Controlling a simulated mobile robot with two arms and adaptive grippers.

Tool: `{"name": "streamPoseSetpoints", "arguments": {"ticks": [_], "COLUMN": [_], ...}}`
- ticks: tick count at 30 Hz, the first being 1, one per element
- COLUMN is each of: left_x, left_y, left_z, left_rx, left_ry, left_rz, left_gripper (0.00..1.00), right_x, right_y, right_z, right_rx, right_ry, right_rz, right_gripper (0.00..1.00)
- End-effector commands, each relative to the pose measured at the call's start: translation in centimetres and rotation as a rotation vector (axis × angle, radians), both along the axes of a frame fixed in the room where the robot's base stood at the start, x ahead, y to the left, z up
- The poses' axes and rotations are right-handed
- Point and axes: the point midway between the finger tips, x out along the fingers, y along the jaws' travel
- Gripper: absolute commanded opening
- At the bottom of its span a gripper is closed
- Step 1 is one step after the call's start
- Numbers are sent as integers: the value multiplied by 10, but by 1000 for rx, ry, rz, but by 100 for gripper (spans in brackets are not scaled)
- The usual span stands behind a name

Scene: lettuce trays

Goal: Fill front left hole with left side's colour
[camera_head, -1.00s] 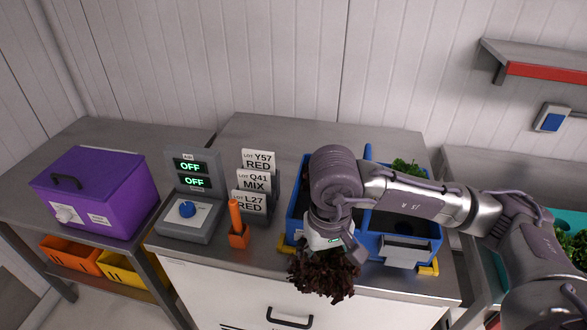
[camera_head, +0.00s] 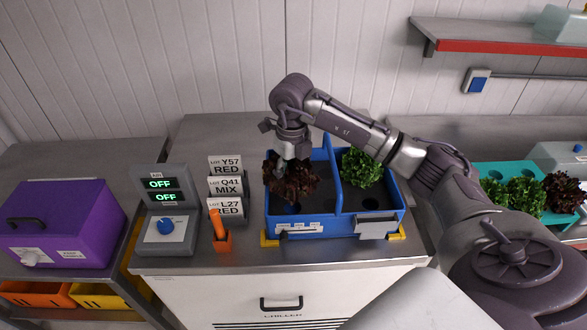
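The blue tray (camera_head: 277,228) stands on the cabinet top, split by a divider into a left and a right side. My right gripper (camera_head: 287,162) points down over the left side. It appears shut on a dark red lettuce (camera_head: 293,186), whose leaves cover most of that side. A dark hole shows partly at the front left, below the leaves. I cannot tell whether another plant is behind the held one. In the right side, a green lettuce (camera_head: 362,167) sits at the back and the front hole (camera_head: 370,203) is empty. My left gripper is out of view.
Left of the tray stand lot cards (camera_head: 227,187) reading RED, MIX and RED, an orange holder (camera_head: 222,240), and a grey control box (camera_head: 168,212) showing OFF. A purple box (camera_head: 60,225) is farther left. A teal tray (camera_head: 496,170) with green and red lettuces is at the right.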

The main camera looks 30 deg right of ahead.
Motion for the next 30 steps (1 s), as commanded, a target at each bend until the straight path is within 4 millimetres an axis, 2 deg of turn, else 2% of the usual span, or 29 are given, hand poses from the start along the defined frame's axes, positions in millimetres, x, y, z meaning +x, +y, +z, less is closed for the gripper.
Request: {"name": "streamPoseSetpoints", "arguments": {"ticks": [3, 11, 24, 30], "left_x": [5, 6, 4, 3], "left_y": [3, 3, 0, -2], "left_z": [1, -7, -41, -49], "left_rx": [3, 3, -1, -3], "left_ry": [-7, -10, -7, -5], "left_rz": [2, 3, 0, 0], "left_gripper": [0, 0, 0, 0], "right_x": [2, 2, 2, 2], "right_y": [-5, -5, -6, -6], "right_z": [-5, -18, -64, -75], "right_rx": [0, 0, -1, 0], "right_ry": [3, 3, 2, 2], "right_rz": [-86, -101, -98, -98], "right_gripper": [22, 22, 22, 22]}}
